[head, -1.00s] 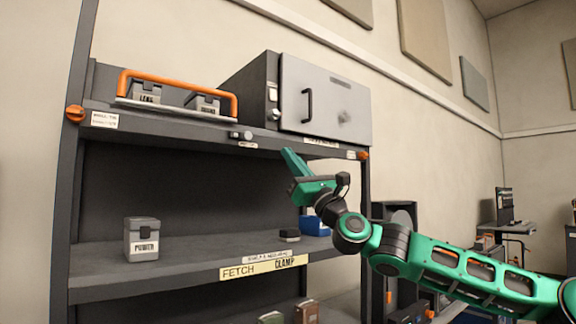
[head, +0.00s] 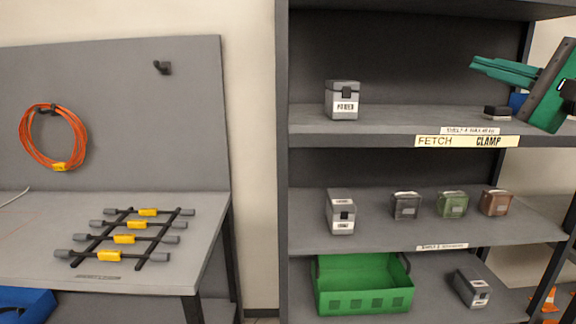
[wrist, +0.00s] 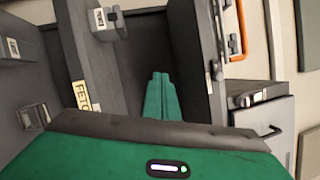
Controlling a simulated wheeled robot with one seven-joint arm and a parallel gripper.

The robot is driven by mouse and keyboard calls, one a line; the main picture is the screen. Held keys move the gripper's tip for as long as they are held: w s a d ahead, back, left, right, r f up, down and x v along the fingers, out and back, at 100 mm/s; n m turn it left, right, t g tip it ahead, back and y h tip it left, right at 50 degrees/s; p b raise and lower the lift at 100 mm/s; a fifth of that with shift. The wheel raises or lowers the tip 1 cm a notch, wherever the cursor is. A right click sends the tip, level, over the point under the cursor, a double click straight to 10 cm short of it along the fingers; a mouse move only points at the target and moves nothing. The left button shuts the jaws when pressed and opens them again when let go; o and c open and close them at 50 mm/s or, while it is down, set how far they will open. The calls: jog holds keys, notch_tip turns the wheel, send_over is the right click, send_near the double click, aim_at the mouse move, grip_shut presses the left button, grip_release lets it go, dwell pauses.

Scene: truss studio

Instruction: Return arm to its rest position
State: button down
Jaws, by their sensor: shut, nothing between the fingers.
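My gripper (head: 474,66) is green and shows at the upper right of the head view, in front of the shelf unit's upper bay. Its fingers point left and are closed together with nothing between them. In the wrist view my gripper (wrist: 161,78) also shows its green fingers side by side, pointing into the dark shelf bay. A grey POWER case (head: 342,100) stands on that shelf, well to the left of the fingertips. A small dark block (head: 497,112) lies on the shelf just below my gripper.
The FETCH CLAMP label (head: 460,141) marks the shelf edge. Below are small cases (head: 452,204) and a green crate (head: 365,285). At left, a workbench (head: 200,250) holds a rack of yellow-banded rods (head: 124,239); an orange cable coil (head: 53,138) hangs above. In the wrist view a cabinet (wrist: 270,118) is close right.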

jog(key=s+d+f+n+g+h, duration=0.1)
jog(key=s+f+n+g+h, duration=0.15)
jog(key=f, duration=0.65)
jog(key=s+f+n+g+h, duration=0.2)
jog(key=f+g, duration=0.2)
jog(key=f, duration=0.5)
jog(key=s+d+f+n+g+h, duration=0.1)
jog(key=s+f+n+g+h, duration=0.15)
jog(key=f, duration=0.65)
jog(key=s+d+f+n+g, duration=0.1)
jog(key=s+f+n+g, duration=0.1)
jog(key=s+f+g, duration=0.3)
jog(key=s+d+f+n+g, duration=0.1)
jog(key=s+f+g, duration=0.4)
jog(key=s+f, duration=0.6)
jog(key=s, duration=0.2)
jog(key=shift+s+d+n, duration=0.25)
jog(key=shift+s+n, duration=0.05)
jog(key=shift+n, duration=0.1)
jog(key=shift+w+f, duration=0.2)
jog(key=shift+w, duration=0.45)
